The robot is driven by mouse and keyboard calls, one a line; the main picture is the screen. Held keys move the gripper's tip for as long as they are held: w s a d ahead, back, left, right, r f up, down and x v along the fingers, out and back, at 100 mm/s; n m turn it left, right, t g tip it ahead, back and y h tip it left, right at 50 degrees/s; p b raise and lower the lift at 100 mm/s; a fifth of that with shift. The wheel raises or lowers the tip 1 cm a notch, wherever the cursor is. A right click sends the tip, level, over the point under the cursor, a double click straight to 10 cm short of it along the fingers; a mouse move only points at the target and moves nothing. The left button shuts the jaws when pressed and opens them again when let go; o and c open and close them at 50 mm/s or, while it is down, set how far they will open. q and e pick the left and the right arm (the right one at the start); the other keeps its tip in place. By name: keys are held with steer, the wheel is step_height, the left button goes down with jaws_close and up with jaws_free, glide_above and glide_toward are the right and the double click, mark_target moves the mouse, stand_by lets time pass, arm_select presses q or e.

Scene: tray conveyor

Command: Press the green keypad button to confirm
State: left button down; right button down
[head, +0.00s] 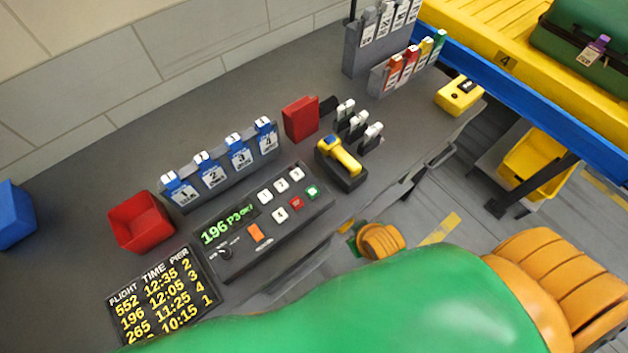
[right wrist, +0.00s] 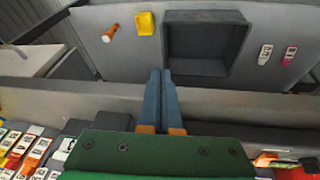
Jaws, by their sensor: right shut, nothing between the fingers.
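The dark keypad console (head: 240,256) lies on the grey counter in the middle of the head view. Its display (head: 228,226) shows green text starting "196 P3". The green button (head: 313,192) is at the console's right end, beside a red button (head: 296,203) and several white buttons. Nothing covers the green button. My right gripper (right wrist: 162,76) shows in the right wrist view with its blue fingers together and empty; I cannot make out the keypad there. Neither gripper can be made out in the head view, where a green arm of mine crosses the bottom.
A flight board (head: 183,254), red bin (head: 140,222), numbered tag rack (head: 219,180) and yellow scanner (head: 340,155) surround the console. The blue-edged conveyor (head: 520,92) carries a green suitcase (head: 570,45).

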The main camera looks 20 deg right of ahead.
steer(key=w+d+r+n+t+h, duration=0.1)
steer(key=w+d+r+t, duration=0.1)
steer(key=w+r+t, duration=0.45)
steer(key=w+d+r+n+t+h+p, duration=0.15)
steer(key=w+r, duration=0.25)
steer(key=r, duration=0.6)
steer(key=w+d+r+n+t, duration=0.1)
steer(key=w+r+n+t, duration=0.15)
steer(key=w+r, duration=0.4)
steer(key=a+r+n+t+y, duration=0.5)
steer(key=a+r+n+y, duration=0.6)
steer(key=n, duration=0.4)
steer(key=s+a+f+n+g+y, duration=0.1)
steer(key=a+f+n+g+y, duration=0.35)
steer(key=n+g, duration=0.45)
steer(key=s+d+f+n+g+h, duration=0.1)
steer(key=d+f+n+g+h, duration=0.1)
steer(key=f, duration=0.4)
steer(key=s+d+f+n+g+h, duration=0.2)
steer(key=d+f+n+g, duration=0.1)
steer(key=f, duration=0.3)
steer(key=shift+s+f+n+h, duration=0.2)
steer(key=shift+f+n+h, duration=0.2)
steer(key=shift+n, duration=0.5)
steer(key=shift+g, duration=0.25)
